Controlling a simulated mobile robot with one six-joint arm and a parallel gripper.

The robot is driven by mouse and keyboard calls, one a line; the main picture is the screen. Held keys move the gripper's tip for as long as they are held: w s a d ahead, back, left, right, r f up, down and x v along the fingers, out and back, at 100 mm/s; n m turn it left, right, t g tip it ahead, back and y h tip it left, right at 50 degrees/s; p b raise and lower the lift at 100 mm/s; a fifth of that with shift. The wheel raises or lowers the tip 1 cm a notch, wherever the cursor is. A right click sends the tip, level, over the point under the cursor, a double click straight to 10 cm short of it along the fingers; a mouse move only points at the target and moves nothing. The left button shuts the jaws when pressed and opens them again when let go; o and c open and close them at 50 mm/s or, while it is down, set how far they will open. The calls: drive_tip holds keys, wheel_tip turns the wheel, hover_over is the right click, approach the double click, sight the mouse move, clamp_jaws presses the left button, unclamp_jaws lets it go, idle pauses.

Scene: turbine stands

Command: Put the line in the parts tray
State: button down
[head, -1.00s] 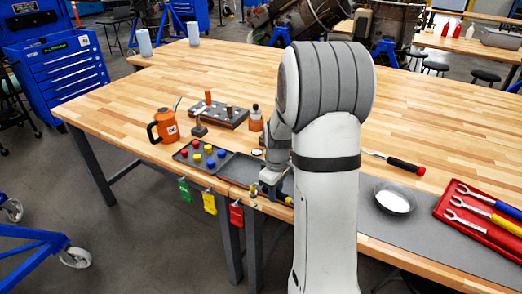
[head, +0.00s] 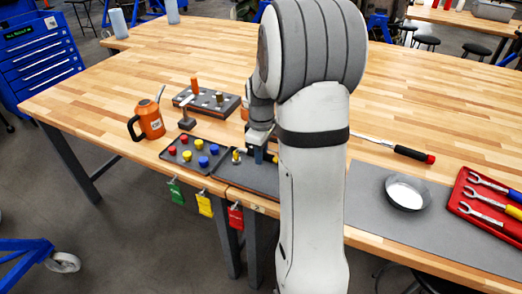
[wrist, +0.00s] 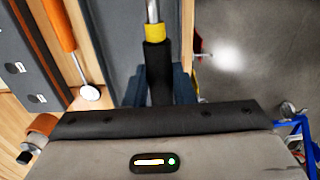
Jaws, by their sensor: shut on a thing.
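My gripper (head: 258,154) is shut on the line, which it holds at the tray on the table's near edge. In the wrist view the line (wrist: 155,32) has a silver end, a yellow collar and a black sleeve running between the blue-grey jaws (wrist: 160,88). In the head view a brass-yellow end of the line (head: 237,156) shows left of the jaws; my arm hides part of the right side. The dark grey parts tray (head: 250,176) lies below the gripper, its right part hidden by my arm. I cannot tell whether the line touches it.
A tray of coloured caps (head: 170,158) adjoins on the left. An orange jug (head: 150,122) and a drilled block (head: 228,105) stand behind. A mirror with an orange handle (wrist: 60,25) lies beside the tray. A metal bowl (head: 407,192) and red wrench tray (head: 465,208) are right.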

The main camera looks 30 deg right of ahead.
drive_tip(key=f+b, duration=0.1)
drive_tip(key=f, duration=0.1)
drive_tip(key=f+b, duration=0.3)
drive_tip(key=f, duration=0.2)
drive_tip(key=shift+w+d, duration=0.1)
drive_tip(key=shift+d, duration=0.15)
drive_tip(key=shift+f+b, duration=0.45)
drive_tip(key=shift+b, duration=0.05)
drive_tip(key=shift+s+a+f+b, duration=0.15)
drive_tip(key=shift+s+f+b, duration=0.2)
drive_tip(key=shift+f, duration=0.1)
drive_tip(key=c, duration=1.6)
unclamp_jaws()
drive_tip(key=shift+o, duration=0.7)
drive_tip(key=shift+w+f, duration=0.15)
drive_tip(key=shift+w, duration=0.15)
drive_tip(key=o, duration=0.3)
drive_tip(key=shift+r, duration=0.25)
drive_tip(key=shift+o, duration=0.8)
